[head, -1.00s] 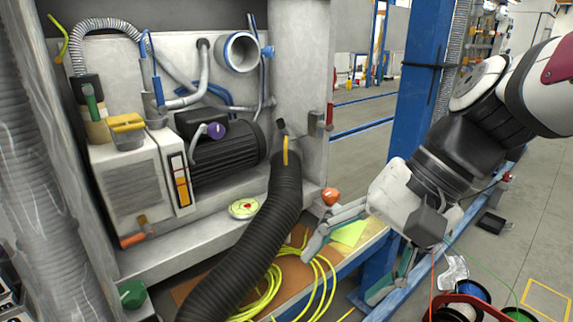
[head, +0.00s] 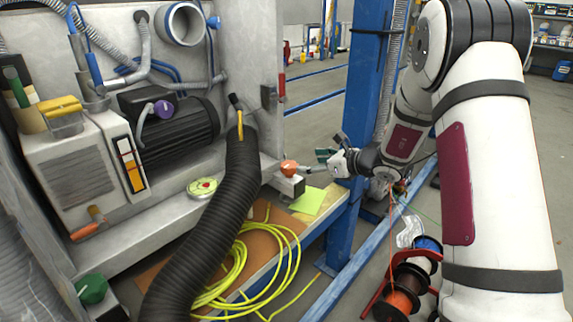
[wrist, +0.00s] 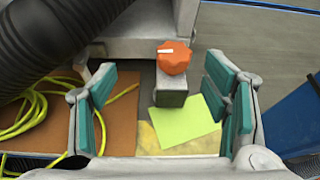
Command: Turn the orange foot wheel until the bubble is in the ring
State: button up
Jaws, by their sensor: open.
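The orange foot wheel (head: 289,167) sits on a grey block at the right front corner of the machine. In the wrist view the orange wheel (wrist: 173,57) shows a white mark on its top, and lies ahead of and between my fingers. My gripper (wrist: 170,95) is open and empty, with teal pads apart on both sides and not touching the wheel. In the head view my gripper (head: 312,164) is just right of the wheel. The round bubble level (head: 202,188) lies on the machine's ledge; it is too small to read the bubble against the ring.
A thick black hose (head: 222,215) runs down left of the wheel. Yellow cable (head: 238,270) lies coiled on a brown board. A green-yellow note (head: 309,201) lies below the wheel. A blue post (head: 362,110) stands close on the right. A green wheel (head: 91,289) is at the front left.

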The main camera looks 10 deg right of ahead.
aim_at(289, 164)
jog(key=shift+m+h, duration=0.3)
jog(key=shift+m, duration=0.3)
jog(key=b+x, duration=0.1)
jog(key=x, duration=0.3)
jog(key=d+b+x, duration=0.1)
jog(key=x, duration=0.4)
jog(key=d+f+b+x, duration=0.1)
jog(key=x, duration=0.4)
jog(key=shift+w+f, duration=0.15)
jog(key=shift+w, duration=0.4)
jog(key=c, duration=1.2)
